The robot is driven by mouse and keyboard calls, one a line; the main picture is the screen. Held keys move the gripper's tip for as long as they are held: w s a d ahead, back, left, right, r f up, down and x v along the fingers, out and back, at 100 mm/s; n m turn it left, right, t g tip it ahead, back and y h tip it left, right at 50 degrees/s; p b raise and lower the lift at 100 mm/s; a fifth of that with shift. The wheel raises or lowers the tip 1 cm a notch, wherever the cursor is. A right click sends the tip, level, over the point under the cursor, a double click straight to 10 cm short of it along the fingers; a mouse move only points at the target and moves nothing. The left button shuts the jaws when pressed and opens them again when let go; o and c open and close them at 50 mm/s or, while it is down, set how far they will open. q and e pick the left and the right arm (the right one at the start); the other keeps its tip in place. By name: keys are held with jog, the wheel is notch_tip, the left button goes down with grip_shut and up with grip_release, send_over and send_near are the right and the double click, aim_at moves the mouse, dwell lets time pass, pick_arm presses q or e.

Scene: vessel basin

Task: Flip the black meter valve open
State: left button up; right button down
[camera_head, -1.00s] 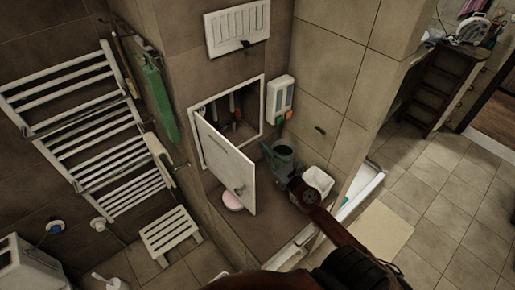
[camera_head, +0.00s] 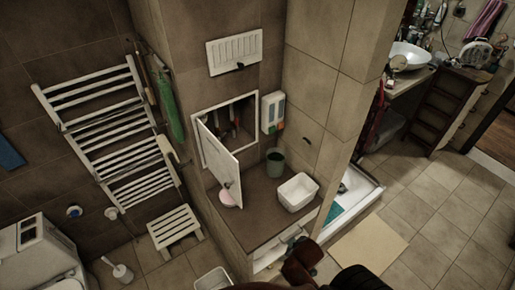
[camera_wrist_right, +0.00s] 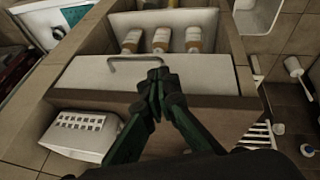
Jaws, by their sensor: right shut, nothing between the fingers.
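The wall cabinet (camera_head: 257,108) has its white door (camera_head: 217,157) swung open. Pipes and fittings (camera_head: 236,118) show small and dark inside it. I cannot pick out the black meter valve among them. My right arm is at the bottom of the head view, below the tiled ledge and away from the cabinet; its fingertips do not show clearly there. In the right wrist view my right gripper (camera_wrist_right: 158,76) has its green fingers together and empty, before a white panel with a metal handle (camera_wrist_right: 135,60). My left gripper is not in view.
A green bucket (camera_head: 275,163), a white tub (camera_head: 297,192) and a pink round item (camera_head: 228,198) stand on the ledge (camera_head: 255,225). A dispenser (camera_head: 272,110) hangs right of the cabinet. A drying rack (camera_head: 105,120) and stool (camera_head: 174,228) are left. Floor at right is open.

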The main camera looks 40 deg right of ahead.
jog(key=s+a+f+g+y+b, duration=0.1)
jog(key=s+a+f+b, duration=0.1)
jog(key=f, duration=1.4)
jog(key=s+a+f+g+b, duration=0.1)
jog(key=s+f+b, duration=0.15)
jog(key=f, duration=1.35)
pick_arm(q)
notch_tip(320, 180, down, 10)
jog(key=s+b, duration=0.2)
jog(key=b, duration=0.2)
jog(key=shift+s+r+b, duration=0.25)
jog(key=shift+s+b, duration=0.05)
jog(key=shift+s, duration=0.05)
pick_arm(e)
jog(key=s+a+f+g+y, duration=0.1)
jog(key=s+a+f, duration=0.1)
jog(key=s+f, duration=1.8)
notch_tip(320, 180, down, 2)
jog(key=shift+s+a+f+g, duration=0.1)
jog(key=shift+s+a+g, duration=0.2)
jog(key=shift+s, duration=0.1)
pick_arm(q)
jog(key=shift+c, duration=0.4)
